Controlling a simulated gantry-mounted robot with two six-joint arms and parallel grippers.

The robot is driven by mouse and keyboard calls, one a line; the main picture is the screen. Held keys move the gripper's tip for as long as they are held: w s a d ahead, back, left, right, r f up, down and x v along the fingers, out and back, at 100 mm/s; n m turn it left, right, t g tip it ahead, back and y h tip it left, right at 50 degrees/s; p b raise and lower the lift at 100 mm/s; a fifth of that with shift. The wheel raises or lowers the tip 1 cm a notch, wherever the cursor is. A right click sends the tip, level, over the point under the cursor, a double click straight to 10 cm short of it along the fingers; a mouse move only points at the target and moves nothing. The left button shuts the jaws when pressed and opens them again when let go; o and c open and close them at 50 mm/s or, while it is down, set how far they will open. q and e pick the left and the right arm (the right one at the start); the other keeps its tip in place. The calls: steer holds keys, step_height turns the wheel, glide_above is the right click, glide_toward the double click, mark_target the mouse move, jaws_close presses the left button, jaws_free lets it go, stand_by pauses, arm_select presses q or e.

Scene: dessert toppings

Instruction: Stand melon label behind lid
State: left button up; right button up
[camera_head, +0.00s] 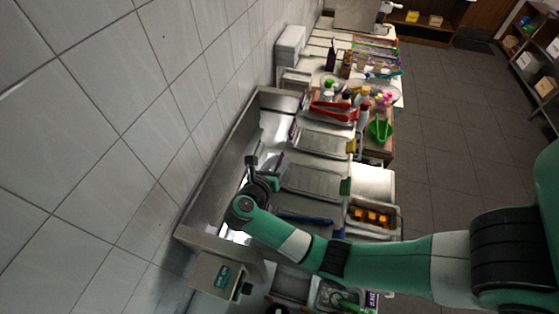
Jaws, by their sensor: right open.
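My right arm, green and white, reaches in from the right across the counter. Its black gripper (262,168) is open beside the back wall of the steel well, left of the lids. A small pale green upright piece (276,160) shows close to the fingers; it may be the melon label, but it is too small to read. A clear lid with a green handle (313,182) lies just right of the gripper. Another clear lid with a yellow handle (325,144) lies farther up. My left gripper is not in view.
A tray of orange cubes (372,216) stands at the counter's right edge. A steel box with a green label (221,277) stands at lower left. The tiled wall bounds the left.

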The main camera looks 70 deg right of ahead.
steer(key=b+v, duration=0.1)
steer(key=v, duration=0.5)
steer(key=b+v, duration=0.1)
steer(key=v, duration=0.2)
steer(key=shift+a+f+b, duration=0.2)
steer(key=shift+a+b, duration=0.1)
steer(key=shift+a, duration=0.2)
steer(key=shift+a+r, duration=0.3)
steer(key=shift+a, duration=0.15)
steer(key=shift+r, duration=0.1)
